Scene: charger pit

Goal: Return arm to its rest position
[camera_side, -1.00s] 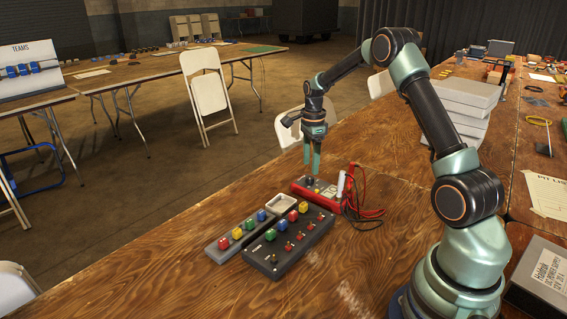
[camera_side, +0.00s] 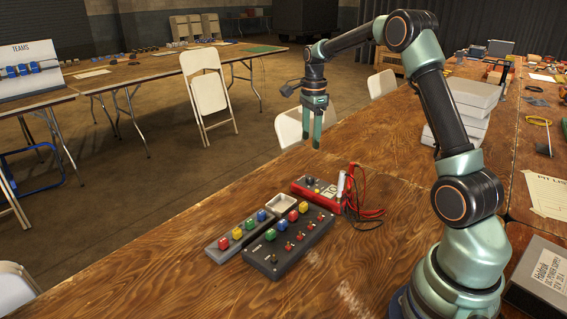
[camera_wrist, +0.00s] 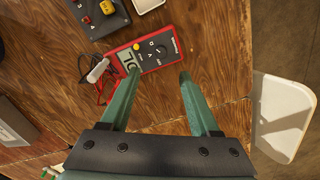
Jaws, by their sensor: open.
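My gripper (camera_side: 312,132) is open and empty, pointing down in the air above the far edge of the table. Its two green fingers stand apart in the wrist view (camera_wrist: 155,83), with bare wood between them. A red multimeter (camera_side: 317,188) lies on the wooden table below the gripper, clear of the fingers. In the wrist view the multimeter (camera_wrist: 153,51) shows its display and dial, with one finger overlapping its lower left part.
A dark charger box (camera_side: 290,246) with coloured pieces and red switches, a grey strip (camera_side: 226,243) of coloured blocks and a small white tray (camera_side: 280,205) sit left of the multimeter. Red and black leads lie at its right. Grey boxes (camera_side: 462,108) are stacked behind my arm.

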